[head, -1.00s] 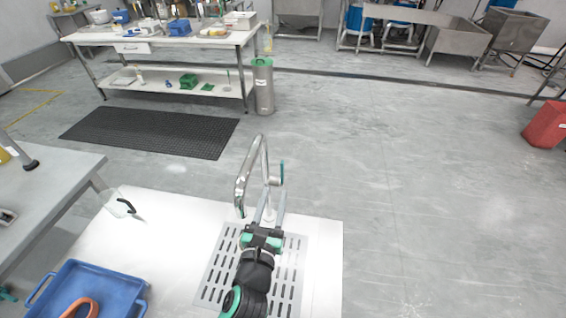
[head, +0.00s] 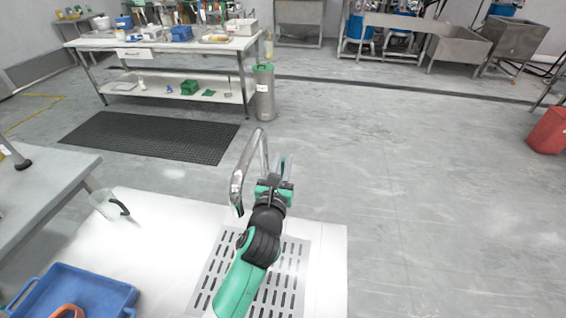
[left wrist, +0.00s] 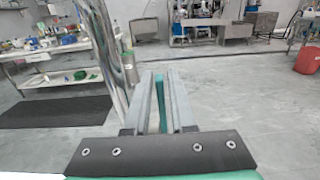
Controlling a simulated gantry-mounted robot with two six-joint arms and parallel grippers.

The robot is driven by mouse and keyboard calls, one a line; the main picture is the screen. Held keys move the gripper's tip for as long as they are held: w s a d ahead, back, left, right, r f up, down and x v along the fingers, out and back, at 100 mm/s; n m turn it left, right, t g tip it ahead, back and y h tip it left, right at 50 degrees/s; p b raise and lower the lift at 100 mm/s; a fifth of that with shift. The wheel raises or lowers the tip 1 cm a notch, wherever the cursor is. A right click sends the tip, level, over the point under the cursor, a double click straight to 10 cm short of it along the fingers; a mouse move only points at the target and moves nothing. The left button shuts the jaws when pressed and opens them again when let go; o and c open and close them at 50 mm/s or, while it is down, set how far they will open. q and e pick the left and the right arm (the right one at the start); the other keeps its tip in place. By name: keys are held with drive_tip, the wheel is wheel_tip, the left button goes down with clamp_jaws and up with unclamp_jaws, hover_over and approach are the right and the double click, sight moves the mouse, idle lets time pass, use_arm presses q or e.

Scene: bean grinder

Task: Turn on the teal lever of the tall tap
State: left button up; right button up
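The tall chrome tap (head: 238,190) rises from the white counter, its spout arching toward the near left. Its teal lever (left wrist: 160,88) stands upright between my left gripper's two fingers in the left wrist view. My left gripper (head: 283,165) is at the lever, just right of the tap's pipe. The grey fingers are parted, one on each side of the lever, with a narrow gap visible. Whether either finger touches the lever is hard to tell. In the head view my gripper hides most of the lever and the tap's base. My right gripper is out of view.
A slotted drain plate (head: 209,285) lies under my left arm. A blue tray (head: 95,285) with an orange-brown item is at the lower left. A clear jug with a black handle (head: 119,206) stands on the counter's left.

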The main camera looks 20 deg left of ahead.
use_arm(q)
clamp_jaws()
idle(1.1)
